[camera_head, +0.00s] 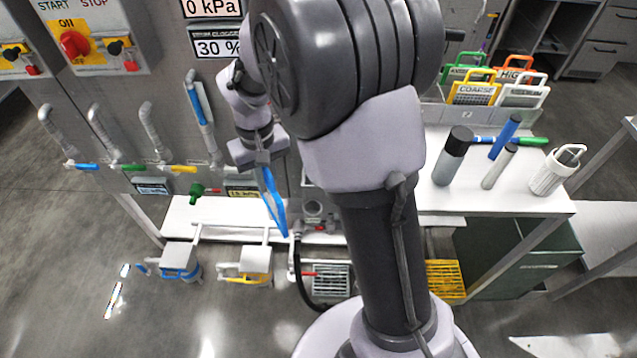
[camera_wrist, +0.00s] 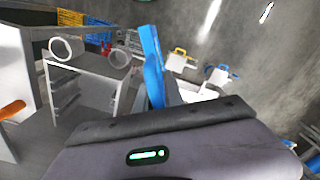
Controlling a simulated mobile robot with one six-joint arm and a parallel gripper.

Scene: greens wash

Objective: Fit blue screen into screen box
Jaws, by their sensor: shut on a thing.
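My gripper (camera_head: 264,163) is left of centre in the head view, shut on the blue screen (camera_head: 274,203). The screen hangs below the jaws, tilted and seen nearly edge-on. In the wrist view the blue screen (camera_wrist: 152,62) rises as a narrow strip beyond the dark edge of my gripper. A pale open box with inner ledges (camera_wrist: 62,104), possibly the screen box, stands left of the screen in the wrist view. The screen appears apart from it. My arm hides much of this area in the head view.
A row of handled valves (camera_head: 150,130) lines the wall panel at left. A white counter (camera_head: 515,200) at right holds bottles and brushes. Coloured handled screens, including a yellow COARSE one (camera_head: 474,93), stand in a rack behind. Blue and yellow handled units (camera_head: 180,262) sit below at left.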

